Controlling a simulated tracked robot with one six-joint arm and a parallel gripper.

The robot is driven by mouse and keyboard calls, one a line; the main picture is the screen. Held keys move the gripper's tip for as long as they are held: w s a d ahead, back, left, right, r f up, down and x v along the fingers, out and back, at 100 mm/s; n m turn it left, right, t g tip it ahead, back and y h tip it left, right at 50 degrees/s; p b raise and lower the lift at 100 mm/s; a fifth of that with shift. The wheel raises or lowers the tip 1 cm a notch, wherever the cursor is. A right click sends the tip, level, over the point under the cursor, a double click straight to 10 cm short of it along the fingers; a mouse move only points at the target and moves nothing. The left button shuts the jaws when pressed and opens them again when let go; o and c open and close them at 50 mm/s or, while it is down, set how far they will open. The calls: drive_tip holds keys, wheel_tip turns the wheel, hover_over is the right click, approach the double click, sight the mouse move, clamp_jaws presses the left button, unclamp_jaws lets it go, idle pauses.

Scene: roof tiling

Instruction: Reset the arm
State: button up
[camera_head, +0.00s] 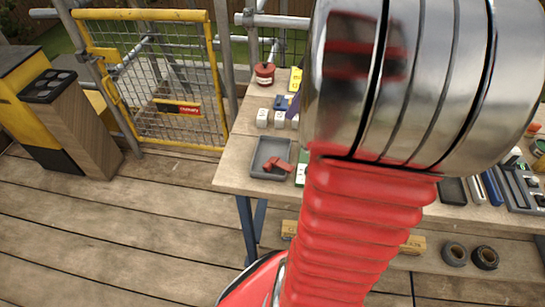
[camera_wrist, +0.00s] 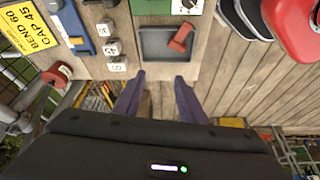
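My gripper (camera_wrist: 159,78) shows in the wrist view as two dark purple fingers, spread apart with nothing between them. The fingertips are close to the near edge of the workbench (camera_wrist: 100,68), by a grey tray (camera_wrist: 150,57) in the picture. A red piece (camera_wrist: 181,37) lies in the tray. My own arm, with red ribbed bellows and a shiny metal joint, fills the middle and right of the head view and hides much of the bench.
White numbered blocks (camera_wrist: 112,48), a yellow sign (camera_wrist: 30,28) and a red tin (camera_wrist: 57,75) are near the tray. In the head view, a yellow mesh gate (camera_head: 165,75) and a wood-sided unit (camera_head: 80,125) stand left. The plank floor (camera_head: 110,225) is clear.

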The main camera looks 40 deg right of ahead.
drive_tip(key=shift+m, duration=0.3)
drive_tip(key=s+a+r+m+h, duration=0.1)
drive_tip(key=s+a+m, duration=0.1)
drive_tip(key=a, duration=1.3)
drive_tip(key=s+a+r+m+t+h, duration=0.1)
drive_tip(key=s+a+m, duration=0.2)
drive_tip(key=a, duration=1.2)
drive_tip(key=shift+s+a+t, duration=0.2)
drive_tip(key=shift+a+t, duration=0.05)
drive_tip(key=shift+t, duration=0.05)
drive_tip(key=shift+r, duration=0.1)
drive_tip(key=shift+c, duration=0.7)
